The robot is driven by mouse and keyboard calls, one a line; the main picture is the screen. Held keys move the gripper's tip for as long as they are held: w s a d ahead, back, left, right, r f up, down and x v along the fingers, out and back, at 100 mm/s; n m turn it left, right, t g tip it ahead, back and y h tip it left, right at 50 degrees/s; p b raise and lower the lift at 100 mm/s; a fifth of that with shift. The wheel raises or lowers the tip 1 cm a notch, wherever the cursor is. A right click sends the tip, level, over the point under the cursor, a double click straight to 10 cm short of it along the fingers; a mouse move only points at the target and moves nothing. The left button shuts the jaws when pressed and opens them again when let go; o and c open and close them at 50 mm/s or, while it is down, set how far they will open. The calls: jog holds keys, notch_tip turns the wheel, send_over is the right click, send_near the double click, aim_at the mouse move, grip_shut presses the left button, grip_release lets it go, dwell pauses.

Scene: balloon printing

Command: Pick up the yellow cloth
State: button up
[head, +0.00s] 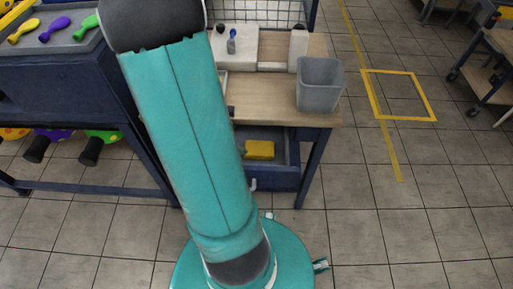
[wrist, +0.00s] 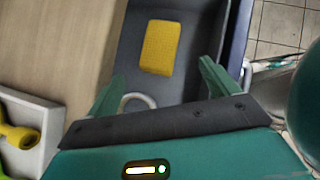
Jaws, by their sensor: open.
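The yellow cloth (head: 260,150) lies in the open drawer (head: 283,178) under the wooden worktop in the head view. In the wrist view the yellow cloth (wrist: 162,48) rests flat on the dark drawer floor (wrist: 198,60). My gripper (wrist: 160,82) is open and empty, with its two green fingers apart. The cloth lies beyond the fingertips and between their lines, apart from them. The gripper is not clearly visible in the head view.
The wooden worktop (head: 262,80) carries a grey bin (head: 319,84) and a white bottle (head: 298,48). A dark blue table (head: 55,85) with colored balloons stands at the left. A white tray (wrist: 22,165) sits at the wrist view's lower left.

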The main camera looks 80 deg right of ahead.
aim_at(259, 148)
jog(key=x, duration=1.2)
jog(key=shift+a, duration=0.1)
jog(key=c, duration=0.7)
jog(key=shift+c, duration=0.2)
